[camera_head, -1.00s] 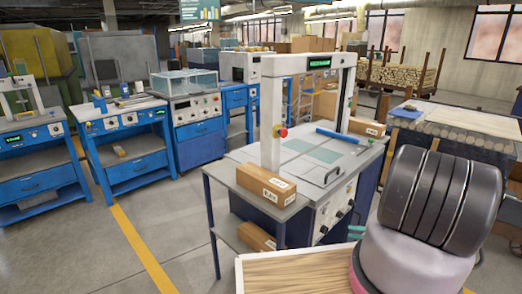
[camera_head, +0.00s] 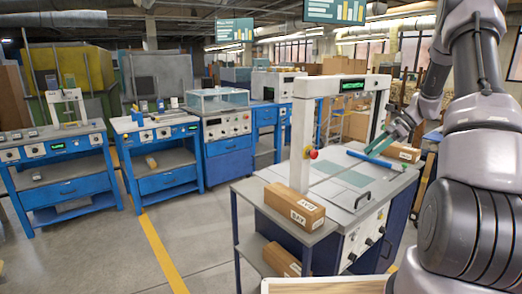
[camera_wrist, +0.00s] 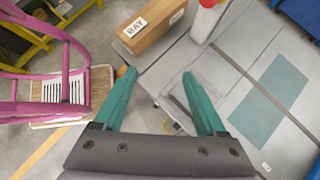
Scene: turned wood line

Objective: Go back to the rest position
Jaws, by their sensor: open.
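My gripper (camera_head: 392,136) is at the right in the head view, in front of the white-framed machine's right side. In the wrist view my gripper (camera_wrist: 158,76) has its two teal fingers spread apart with nothing between them. The fingers point towards the grey machine table (camera_wrist: 215,75) and a brown box (camera_wrist: 150,28) near its edge. My arm rises along the right side of the head view and bends down to the gripper.
The white-framed machine (camera_head: 300,145) carries a blue bar (camera_head: 369,158) and a labelled box (camera_head: 294,206). Another box (camera_head: 281,259) lies on its lower shelf. Blue workbenches (camera_head: 166,170) line the left. Open grey floor with a yellow line (camera_head: 162,250) lies between.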

